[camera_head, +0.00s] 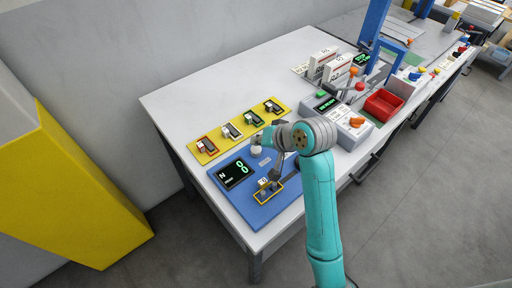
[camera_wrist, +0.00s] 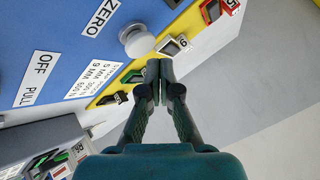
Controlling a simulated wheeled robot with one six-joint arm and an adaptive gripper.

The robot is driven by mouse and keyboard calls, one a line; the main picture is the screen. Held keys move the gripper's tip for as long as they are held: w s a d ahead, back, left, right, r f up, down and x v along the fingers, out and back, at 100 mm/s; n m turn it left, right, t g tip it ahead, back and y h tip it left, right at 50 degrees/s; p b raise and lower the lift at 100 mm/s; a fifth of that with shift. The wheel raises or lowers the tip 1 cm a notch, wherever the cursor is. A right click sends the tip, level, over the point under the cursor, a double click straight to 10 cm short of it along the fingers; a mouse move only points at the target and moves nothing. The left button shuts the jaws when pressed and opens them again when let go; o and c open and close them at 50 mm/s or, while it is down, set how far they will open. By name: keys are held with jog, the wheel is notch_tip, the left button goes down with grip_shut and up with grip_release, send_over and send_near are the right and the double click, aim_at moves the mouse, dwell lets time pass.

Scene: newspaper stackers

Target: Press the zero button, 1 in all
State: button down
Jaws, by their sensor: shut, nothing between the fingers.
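The zero button is a round pale grey-white knob on the blue panel. In the wrist view the zero button (camera_wrist: 136,40) sits beside a white label reading ZERO (camera_wrist: 100,17). In the head view the button (camera_head: 257,149) shows near the back edge of the blue panel (camera_head: 232,199), close to my wrist. My gripper (camera_wrist: 153,78) is shut and empty, its fingertips together just below the button in the wrist picture. A gap shows between the tips and the knob in that picture; height above the panel is hard to tell.
A yellow strip (camera_head: 207,158) with several coloured, numbered modules lies behind the blue panel. The panel has a dark display (camera_head: 234,174) with green digits. An OFF PULL label (camera_wrist: 40,78) lies left in the wrist view. A red bin (camera_head: 384,105) stands farther right.

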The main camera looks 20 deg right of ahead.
aim_at(258, 150)
jog(key=shift+r, duration=0.1)
jog(key=shift+r, duration=2.4)
jog(key=shift+s, duration=0.1)
